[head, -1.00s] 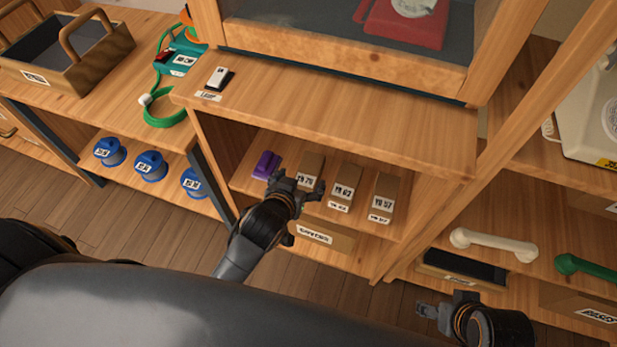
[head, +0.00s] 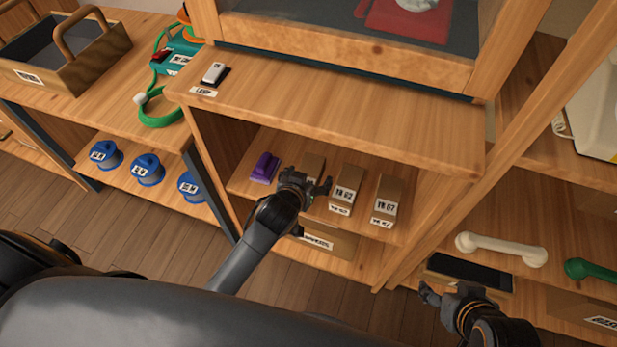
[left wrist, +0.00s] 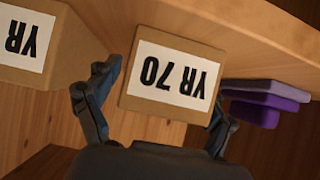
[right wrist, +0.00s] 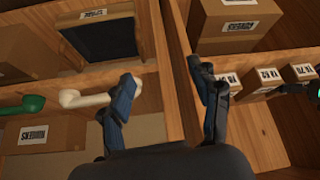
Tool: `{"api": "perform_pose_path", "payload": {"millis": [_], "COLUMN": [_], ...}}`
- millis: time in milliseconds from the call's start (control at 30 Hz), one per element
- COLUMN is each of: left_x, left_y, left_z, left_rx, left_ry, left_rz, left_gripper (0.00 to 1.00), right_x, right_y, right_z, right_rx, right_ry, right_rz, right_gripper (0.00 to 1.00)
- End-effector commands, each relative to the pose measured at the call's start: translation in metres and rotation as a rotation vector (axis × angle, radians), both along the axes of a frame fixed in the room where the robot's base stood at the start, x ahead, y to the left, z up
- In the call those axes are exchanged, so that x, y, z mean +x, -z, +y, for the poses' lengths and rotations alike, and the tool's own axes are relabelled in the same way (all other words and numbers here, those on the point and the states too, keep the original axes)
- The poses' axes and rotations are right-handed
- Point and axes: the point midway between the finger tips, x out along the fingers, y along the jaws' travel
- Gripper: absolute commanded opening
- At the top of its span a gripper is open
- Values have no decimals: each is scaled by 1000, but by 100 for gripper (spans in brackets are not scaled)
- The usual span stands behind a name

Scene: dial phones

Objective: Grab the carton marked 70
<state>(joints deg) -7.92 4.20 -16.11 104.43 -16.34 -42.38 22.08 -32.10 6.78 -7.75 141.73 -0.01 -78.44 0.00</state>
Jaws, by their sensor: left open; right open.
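The carton marked YR 70 (left wrist: 172,75) is a small brown box with a white label, seen upside down in the left wrist view. In the head view its top (head: 313,166) shows behind my left gripper (head: 308,187), which hides its label. My left gripper is open in front of the carton, with one finger toward each side of it in the left wrist view (left wrist: 158,108); contact cannot be told. My right gripper (head: 445,294) is open and empty, low in front of the right shelf; it also shows in the right wrist view (right wrist: 165,90).
A purple object (head: 264,168) lies to the left. The wooden board (head: 330,105) is above. A white handset (head: 500,248) lies on the right shelf.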

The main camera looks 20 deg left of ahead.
Motion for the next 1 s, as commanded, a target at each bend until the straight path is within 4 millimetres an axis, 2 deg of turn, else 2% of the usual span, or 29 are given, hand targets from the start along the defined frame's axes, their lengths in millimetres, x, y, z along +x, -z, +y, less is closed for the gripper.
{"api": "perform_pose_path", "payload": {"millis": [67,300,400,667,767,933,1000], "left_x": [0,0,0,0,0,0,1], "left_y": [0,0,-1,-3,-9,-30,-51], "left_z": [0,0,0,0,0,0,0], "left_rx": [0,0,0,0,0,-1,-2], "left_ry": [0,0,0,0,0,1,0], "left_rz": [0,0,-2,-1,-2,-3,-7], "left_gripper": [81,32,15,14,14,14,14], "right_x": [0,0,0,-1,-13,-48,-49], "right_y": [0,0,0,-1,3,7,-3], "right_z": [0,0,0,-1,-4,-14,-14], "right_rx": [0,0,-1,-2,-12,-43,-45], "right_ry": [0,0,1,1,5,18,18], "right_rz": [1,1,1,5,63,220,225], "right_gripper": [62,62,62,62,62,62,62]}}
